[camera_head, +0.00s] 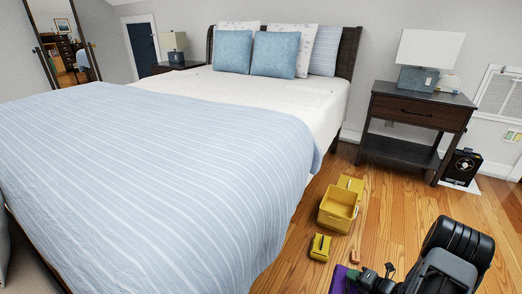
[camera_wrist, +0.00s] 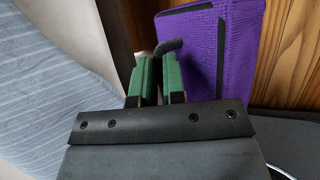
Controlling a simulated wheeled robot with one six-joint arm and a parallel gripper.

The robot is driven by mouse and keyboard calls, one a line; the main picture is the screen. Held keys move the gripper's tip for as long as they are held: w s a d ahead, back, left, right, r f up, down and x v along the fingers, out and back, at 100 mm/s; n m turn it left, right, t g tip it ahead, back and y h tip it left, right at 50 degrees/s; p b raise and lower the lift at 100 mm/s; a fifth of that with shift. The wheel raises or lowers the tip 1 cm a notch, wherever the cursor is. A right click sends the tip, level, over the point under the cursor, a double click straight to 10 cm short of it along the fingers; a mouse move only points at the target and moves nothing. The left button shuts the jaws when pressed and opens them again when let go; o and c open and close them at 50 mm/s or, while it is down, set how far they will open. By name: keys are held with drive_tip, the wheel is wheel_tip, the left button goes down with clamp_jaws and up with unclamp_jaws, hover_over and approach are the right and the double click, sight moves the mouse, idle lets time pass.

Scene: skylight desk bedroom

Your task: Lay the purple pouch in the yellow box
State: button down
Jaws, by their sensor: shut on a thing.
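The purple pouch (camera_head: 342,279) is at the bottom of the head view, partly cut off by the frame and by my arm. In the wrist view the pouch (camera_wrist: 238,50) is large, with a dark band along it, and sits right of the fingers. My gripper (camera_wrist: 157,68) has green fingers shut on a dark strap-like part beside the pouch. My gripper (camera_head: 372,276) is also low in the head view. The yellow box (camera_head: 337,212) stands open-topped on the wood floor by the bed, beyond my gripper. I cannot see its bottom clearly.
A yellow block-like thing (camera_head: 320,247) lies in front of the box, and another yellow piece (camera_head: 350,184) is behind it. A small orange-brown thing (camera_head: 354,257) lies near my gripper. The bed (camera_head: 180,170) borders the left; a nightstand (camera_head: 418,108) stands back right.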

drive_tip(key=w+a+r+n+g+y+p, duration=0.1)
drive_tip(key=w+a+r+n, duration=0.15)
drive_tip(key=a+r, duration=0.75)
drive_tip(key=w+a+r+n+g+y, duration=0.1)
drive_tip(key=w+a+r+g+y, duration=0.15)
drive_tip(key=a+r, duration=0.7)
wheel_tip(320, 180, up, 41)
drive_tip(key=w+d+m+t+h+p, duration=0.2)
drive_tip(key=m+t+h+p, duration=0.3)
drive_tip(key=p, duration=2.9)
drive_tip(key=shift+w+m+h, duration=0.15)
drive_tip(key=shift+m+h, duration=0.9)
drive_tip(key=shift+d+f, duration=0.1)
drive_tip(key=shift+d, duration=0.1)
